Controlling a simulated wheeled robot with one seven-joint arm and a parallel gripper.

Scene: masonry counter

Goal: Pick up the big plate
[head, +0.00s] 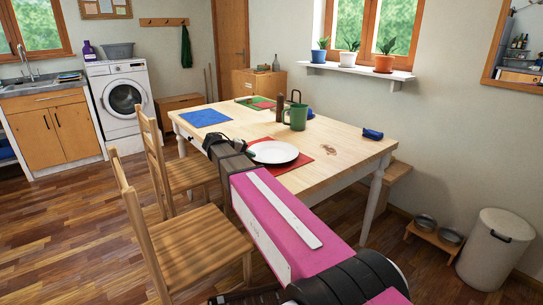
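The big plate (278,152) is white and round and lies flat on a red placemat (316,160) at the near side of the wooden table. My gripper (225,144) is dark and sits at the table's near edge, just left of the plate. My arm hides part of the gripper and may cover the plate's left rim. I cannot tell whether the gripper touches the plate or whether its fingers are apart.
A green mug (295,117) and a brown bottle-like thing (281,108) stand behind the plate. A blue placemat (206,118) lies at the left, and a dark blue item (372,134) at the right. Two wooden chairs (190,240) stand left of my arm. The table's right part is mostly clear.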

